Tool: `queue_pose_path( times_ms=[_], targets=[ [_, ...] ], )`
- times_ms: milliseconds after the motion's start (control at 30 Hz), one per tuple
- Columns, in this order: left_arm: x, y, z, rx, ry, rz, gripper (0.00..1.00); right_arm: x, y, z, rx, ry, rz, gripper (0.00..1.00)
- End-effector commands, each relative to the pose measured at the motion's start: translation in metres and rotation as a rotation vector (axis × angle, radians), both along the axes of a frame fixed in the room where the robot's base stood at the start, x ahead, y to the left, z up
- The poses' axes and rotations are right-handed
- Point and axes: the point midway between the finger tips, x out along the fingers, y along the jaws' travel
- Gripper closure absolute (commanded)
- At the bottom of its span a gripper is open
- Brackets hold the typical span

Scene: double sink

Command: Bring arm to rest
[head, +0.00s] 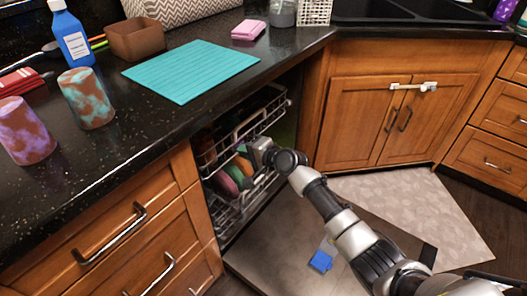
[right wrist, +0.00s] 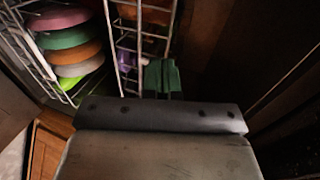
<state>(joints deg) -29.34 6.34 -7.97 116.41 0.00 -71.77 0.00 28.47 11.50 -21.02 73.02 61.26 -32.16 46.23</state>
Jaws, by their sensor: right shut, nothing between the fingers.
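My right arm reaches in from the lower right of the head view. Its right gripper (head: 256,154) is at the open dishwasher's racks, in front of several coloured plates (head: 229,180). The gripper is shut and appears to hold nothing. In the right wrist view its greenish fingertips (right wrist: 161,78) are close together beside the white wire rack (right wrist: 113,45). Pink, green and orange plates (right wrist: 72,38) stand to the left of them, apart from the fingers. My left gripper is out of view.
The dishwasher door (head: 272,226) lies open with a blue block (head: 320,262) on it. The counter above holds two cups (head: 87,98), a teal mat (head: 192,70) and a blue bottle (head: 72,38). A patterned floor mat (head: 420,205) lies right of the door.

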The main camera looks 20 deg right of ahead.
Motion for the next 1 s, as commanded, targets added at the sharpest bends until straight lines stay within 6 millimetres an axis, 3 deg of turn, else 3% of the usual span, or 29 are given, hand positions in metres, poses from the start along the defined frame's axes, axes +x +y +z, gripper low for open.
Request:
queue_pose_path(
  times_ms=[300,667,767,867,1000],
  targets=[
    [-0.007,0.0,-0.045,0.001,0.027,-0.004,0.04,-0.036,-0.028,0.015,-0.001,0.002,0.0,1.0],
    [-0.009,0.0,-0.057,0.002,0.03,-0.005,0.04,-0.047,-0.035,0.014,-0.01,0.004,0.003,1.0],
    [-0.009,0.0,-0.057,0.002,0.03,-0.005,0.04,-0.062,-0.033,-0.007,-0.08,0.012,0.024,1.0],
    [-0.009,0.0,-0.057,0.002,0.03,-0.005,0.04,-0.096,-0.032,-0.05,-0.238,0.029,0.076,1.0],
    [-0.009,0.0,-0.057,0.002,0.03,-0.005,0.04,-0.17,-0.037,-0.125,-0.555,0.068,0.211,1.0]
  ],
)
